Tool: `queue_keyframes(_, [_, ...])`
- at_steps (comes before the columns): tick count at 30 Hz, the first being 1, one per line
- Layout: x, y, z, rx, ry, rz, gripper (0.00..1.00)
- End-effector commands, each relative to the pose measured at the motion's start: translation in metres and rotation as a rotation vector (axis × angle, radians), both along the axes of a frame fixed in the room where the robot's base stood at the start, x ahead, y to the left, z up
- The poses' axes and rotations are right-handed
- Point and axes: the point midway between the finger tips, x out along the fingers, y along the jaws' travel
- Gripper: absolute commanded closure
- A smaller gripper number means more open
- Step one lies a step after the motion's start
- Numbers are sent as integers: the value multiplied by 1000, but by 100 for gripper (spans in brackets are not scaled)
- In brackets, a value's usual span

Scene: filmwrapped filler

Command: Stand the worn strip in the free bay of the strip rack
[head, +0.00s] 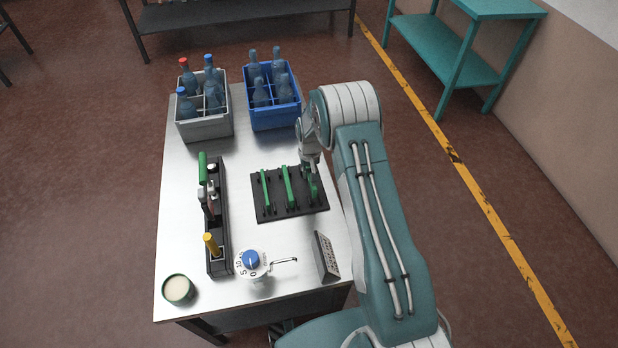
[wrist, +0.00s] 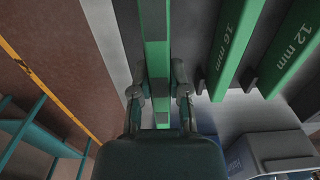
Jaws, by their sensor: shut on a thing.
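The strip rack (head: 267,213) is a flat black holder on the steel table. Two green strips stand in it, one at the left (head: 265,190) and one in the middle (head: 288,187). In the wrist view they read 12 mm (wrist: 290,50) and 16 mm (wrist: 236,45). My gripper (wrist: 160,95) is shut on a third green strip (wrist: 155,50), over the rack's right bay. That strip also shows in the head view (head: 312,187), upright and parallel to the others. I cannot tell whether it is seated or just above the bay.
A grey crate (head: 205,130) and a blue crate (head: 275,118) with bottles stand at the back. A tool holder (head: 217,262) is left of the rack. A blue-knobbed dial device (head: 252,262), a grey wedge (head: 326,257) and a cup (head: 178,289) are in front.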

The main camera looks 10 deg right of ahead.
Motion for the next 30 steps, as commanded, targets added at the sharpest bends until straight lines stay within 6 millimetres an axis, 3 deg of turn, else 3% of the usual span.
queue_keyframes(8, [4, 0, -34, 0, 2, -1, 100])
queue_keyframes(18, [4, 0, -38, 0, 1, 0, 100])
queue_keyframes(19, [4, 0, -37, 0, 0, 0, 65])
queue_keyframes(21, [4, 0, -37, 0, 0, 0, 44])
queue_keyframes(30, [4, 0, -37, 0, 1, -1, 44])
